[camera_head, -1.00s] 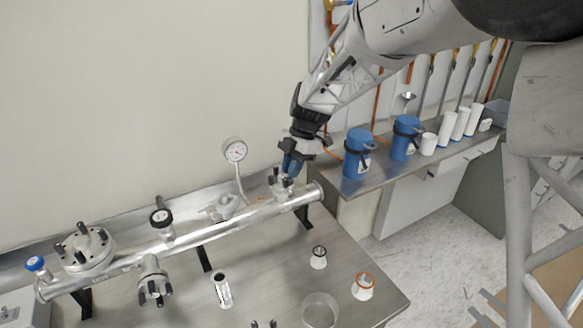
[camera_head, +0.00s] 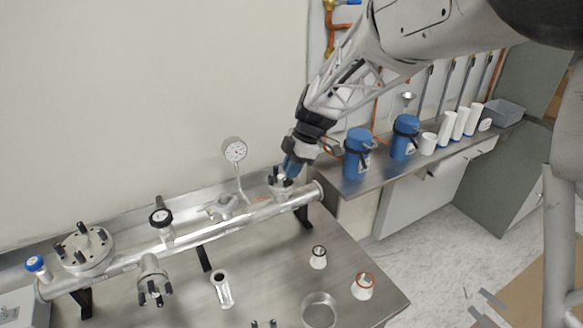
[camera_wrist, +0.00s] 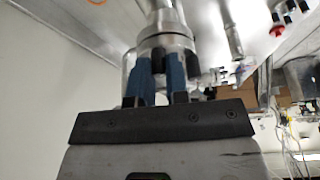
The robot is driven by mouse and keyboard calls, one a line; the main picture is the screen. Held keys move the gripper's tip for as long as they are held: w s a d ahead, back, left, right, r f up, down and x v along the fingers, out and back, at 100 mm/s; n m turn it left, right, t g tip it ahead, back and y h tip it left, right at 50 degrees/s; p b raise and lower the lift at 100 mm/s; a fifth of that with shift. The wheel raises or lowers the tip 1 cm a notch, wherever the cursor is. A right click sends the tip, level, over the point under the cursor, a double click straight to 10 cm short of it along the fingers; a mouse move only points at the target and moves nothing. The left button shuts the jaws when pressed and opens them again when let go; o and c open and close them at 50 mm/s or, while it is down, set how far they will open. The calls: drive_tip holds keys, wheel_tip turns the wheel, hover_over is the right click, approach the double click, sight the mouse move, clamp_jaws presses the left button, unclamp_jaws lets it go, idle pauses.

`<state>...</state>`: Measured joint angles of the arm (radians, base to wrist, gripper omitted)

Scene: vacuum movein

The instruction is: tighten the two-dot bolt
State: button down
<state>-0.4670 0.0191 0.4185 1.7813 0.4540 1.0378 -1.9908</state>
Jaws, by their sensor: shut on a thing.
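My gripper (camera_head: 291,165) is at the small flange (camera_head: 280,187) on the right end of the silver vacuum pipe (camera_head: 235,224). In the wrist view, the blue fingers of my gripper (camera_wrist: 159,80) point at the round metal flange (camera_wrist: 166,42) and are shut on a bolt. The fingers hide most of that bolt. Dark bolts stand up beside the fingers on the flange. No dot marks can be read, so I cannot tell which bolt has two dots.
A pressure gauge (camera_head: 234,150) stands just left of the flange. A larger bolted flange (camera_head: 83,250) is at the pipe's left end. Blue containers (camera_head: 358,152) stand on the side bench at right. Small white cones (camera_head: 363,286) and a clear dish (camera_head: 319,309) are on the table.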

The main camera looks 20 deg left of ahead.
drive_tip(key=c, duration=1.4)
unclamp_jaws()
drive_tip(key=shift+r, duration=0.15)
drive_tip(key=v, duration=0.7)
drive_tip(key=shift+r, duration=0.25)
